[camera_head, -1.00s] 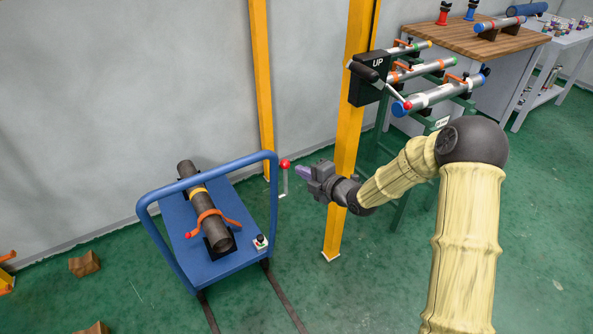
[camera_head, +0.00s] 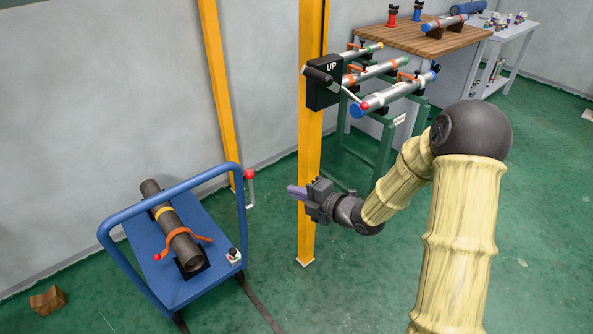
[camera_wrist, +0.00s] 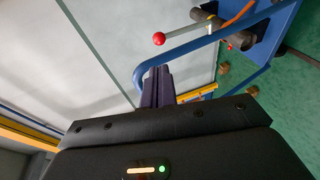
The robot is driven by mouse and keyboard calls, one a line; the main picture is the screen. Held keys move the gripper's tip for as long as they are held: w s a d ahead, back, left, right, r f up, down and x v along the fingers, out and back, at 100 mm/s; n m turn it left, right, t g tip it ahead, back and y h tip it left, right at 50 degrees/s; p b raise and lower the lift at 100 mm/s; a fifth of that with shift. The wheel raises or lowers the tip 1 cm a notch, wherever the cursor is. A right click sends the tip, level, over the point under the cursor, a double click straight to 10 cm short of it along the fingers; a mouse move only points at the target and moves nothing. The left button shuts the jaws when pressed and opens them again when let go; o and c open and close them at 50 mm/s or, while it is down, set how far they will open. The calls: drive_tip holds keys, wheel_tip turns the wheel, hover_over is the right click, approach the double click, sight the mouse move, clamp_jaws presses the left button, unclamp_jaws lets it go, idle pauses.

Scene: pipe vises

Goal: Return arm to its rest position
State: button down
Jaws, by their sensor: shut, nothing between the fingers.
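My gripper (camera_head: 297,192) is at the end of my bent arm, in front of the yellow post (camera_head: 311,150) in the head view. Its purple fingers are together and hold nothing. The fingers also show in the wrist view (camera_wrist: 157,88), pointing toward the blue cart rail (camera_wrist: 185,52). The arm is folded at a dark elbow joint, with the forearm reaching down and left. The gripper hangs in the air, right of the cart's red-knobbed lever (camera_head: 250,175).
A blue cart (camera_head: 190,285) carries a dark pipe (camera_head: 172,225) held by an orange clamp. A green rack (camera_head: 390,135) holds several pipes behind my arm, beside a black UP crank box (camera_head: 322,88). A wooden workbench (camera_head: 425,38) stands behind. Green floor is open at right.

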drive_tip(key=s+d+f+m+g+h, duration=0.1)
drive_tip(key=s+d+m+h, duration=0.2)
drive_tip(key=d+m+h, duration=0.4)
drive_tip(key=s+d+m+g+h, duration=0.1)
drive_tip(key=s+d+m+h, duration=0.25)
drive_tip(key=d+m, duration=0.4)
drive_tip(key=s+d+r+m+g+h, duration=0.2)
drive_tip(key=s+m+g, duration=0.3)
drive_tip(key=s+m, duration=0.85)
drive_tip(key=w+p+v, duration=0.3)
drive_tip(key=p+v, duration=1.6)
drive_tip(key=p, duration=0.1)
drive_tip(key=shift+d+r, duration=0.2)
drive_tip(key=shift+r, duration=0.5)
drive_tip(key=shift+s, duration=0.15)
